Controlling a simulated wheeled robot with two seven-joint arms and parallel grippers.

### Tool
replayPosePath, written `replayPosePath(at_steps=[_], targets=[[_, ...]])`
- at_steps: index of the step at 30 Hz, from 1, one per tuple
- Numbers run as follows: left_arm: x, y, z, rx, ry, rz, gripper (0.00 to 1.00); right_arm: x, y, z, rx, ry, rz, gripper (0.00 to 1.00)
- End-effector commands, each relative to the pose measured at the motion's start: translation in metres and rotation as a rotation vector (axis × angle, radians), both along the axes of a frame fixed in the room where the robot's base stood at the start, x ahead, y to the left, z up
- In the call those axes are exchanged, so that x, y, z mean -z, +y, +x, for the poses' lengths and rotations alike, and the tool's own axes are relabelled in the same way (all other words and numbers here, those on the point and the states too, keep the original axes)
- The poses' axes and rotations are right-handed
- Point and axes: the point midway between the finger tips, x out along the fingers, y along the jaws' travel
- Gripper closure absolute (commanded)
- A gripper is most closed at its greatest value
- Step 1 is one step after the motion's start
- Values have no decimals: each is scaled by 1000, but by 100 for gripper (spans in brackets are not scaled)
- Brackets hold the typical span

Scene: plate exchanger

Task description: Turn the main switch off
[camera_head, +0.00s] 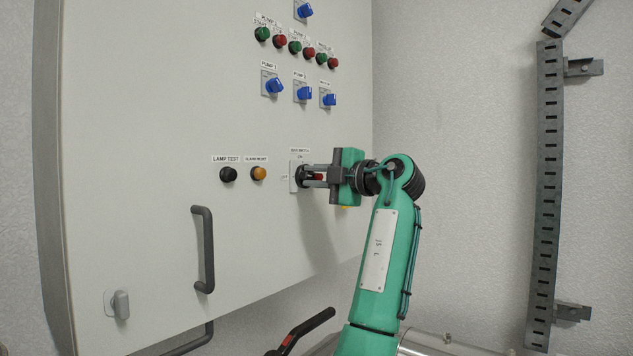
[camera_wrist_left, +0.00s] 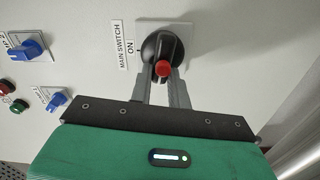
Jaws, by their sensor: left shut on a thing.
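The main switch (camera_head: 300,177) is a round black rotary switch on a white plate, on the pale cabinet door. In the left wrist view the main switch (camera_wrist_left: 155,47) has a black grip with a red end (camera_wrist_left: 163,68), and the ON label (camera_wrist_left: 130,47) lies beside it. My left gripper (camera_head: 312,176) reaches it from the right, its two fingers closed on either side of the grip. In the left wrist view my left gripper (camera_wrist_left: 161,82) has its fingertips at the switch. My right gripper is out of view.
A black lamp test button (camera_head: 229,174) and an orange button (camera_head: 258,173) sit left of the switch. Blue selectors (camera_head: 272,86) and green and red buttons are above. A grey door handle (camera_head: 207,250) sticks out below left. A slotted metal rail (camera_head: 545,190) runs down the right wall.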

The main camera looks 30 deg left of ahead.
Motion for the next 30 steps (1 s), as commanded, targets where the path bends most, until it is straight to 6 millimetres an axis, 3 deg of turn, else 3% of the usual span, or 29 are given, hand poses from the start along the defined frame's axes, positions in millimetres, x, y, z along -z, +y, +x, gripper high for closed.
replayPosePath(at_steps=[9, 26, 27, 30], targets=[[3, 0, 0, -1, -129, -11, 100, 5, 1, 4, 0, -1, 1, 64], [3, 0, 0, -1, -158, -14, 100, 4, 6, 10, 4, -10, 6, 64], [3, 0, 0, -1, -157, -14, 78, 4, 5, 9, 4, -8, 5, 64], [4, 0, 0, -1, -157, -14, 60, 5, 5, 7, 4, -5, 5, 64]])
